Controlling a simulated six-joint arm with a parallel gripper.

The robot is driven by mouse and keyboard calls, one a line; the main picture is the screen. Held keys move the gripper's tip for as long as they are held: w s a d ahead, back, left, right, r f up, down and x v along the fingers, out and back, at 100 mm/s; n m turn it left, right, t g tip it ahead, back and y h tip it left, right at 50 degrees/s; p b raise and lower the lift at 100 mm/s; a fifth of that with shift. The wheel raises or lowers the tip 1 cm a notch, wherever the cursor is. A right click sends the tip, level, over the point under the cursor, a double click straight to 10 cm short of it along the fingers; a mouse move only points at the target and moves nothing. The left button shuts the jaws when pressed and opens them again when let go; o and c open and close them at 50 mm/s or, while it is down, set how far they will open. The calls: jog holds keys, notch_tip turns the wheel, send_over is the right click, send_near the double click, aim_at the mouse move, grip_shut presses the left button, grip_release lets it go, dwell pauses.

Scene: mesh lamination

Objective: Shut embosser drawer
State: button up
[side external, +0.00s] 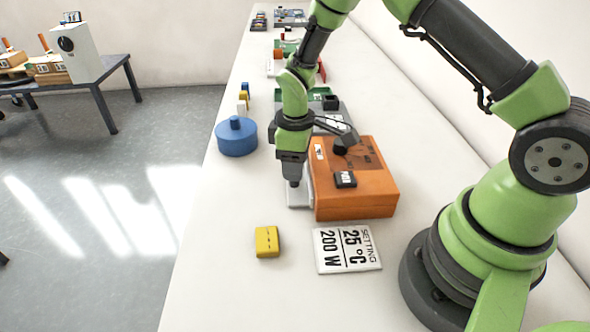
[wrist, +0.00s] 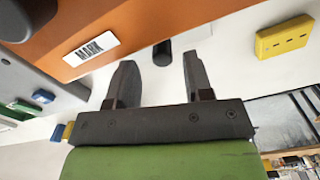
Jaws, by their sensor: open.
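The orange embosser (side external: 355,190) stands on the white bench, and its side with a "MARK" label shows in the wrist view (wrist: 140,28). Its pale drawer (side external: 299,198) sticks out from the left side of the box in the side view. In the wrist view a dark round knob (wrist: 162,52) shows by the pale drawer. My gripper (side external: 293,183) points down over the drawer, beside the box. In the wrist view my gripper (wrist: 158,72) is open, its two fingers apart, with the knob appearing between the fingertips. I cannot tell whether they touch anything.
A yellow block (side external: 267,242) and a white settings card (side external: 347,249) lie in front of the embosser. A blue round lidded container (side external: 236,137) stands near the bench's left edge. Grey equipment (side external: 333,122) sits behind the embosser. The bench's front left is clear.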

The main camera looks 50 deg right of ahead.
notch_tip(320, 180, up, 8)
jog(key=shift+f, duration=0.2)
jog(key=shift+a+r, duration=0.1)
jog(key=s+r+m+t, duration=0.2)
jog(key=s+r+m, duration=0.15)
jog(key=r, duration=0.65)
jog(key=s+a+r+m+t+y, duration=0.1)
jog(key=s+r+m+t, duration=0.1)
jog(key=s, duration=0.6)
jog(key=s+a+r+m+t+y, duration=0.1)
jog(key=s+a+r+m+t, duration=0.1)
jog(key=s+r, duration=0.5)
jog(key=shift+s+m+t, duration=0.5)
jog(key=shift+m+t, duration=0.1)
jog(key=shift+m, duration=0.65)
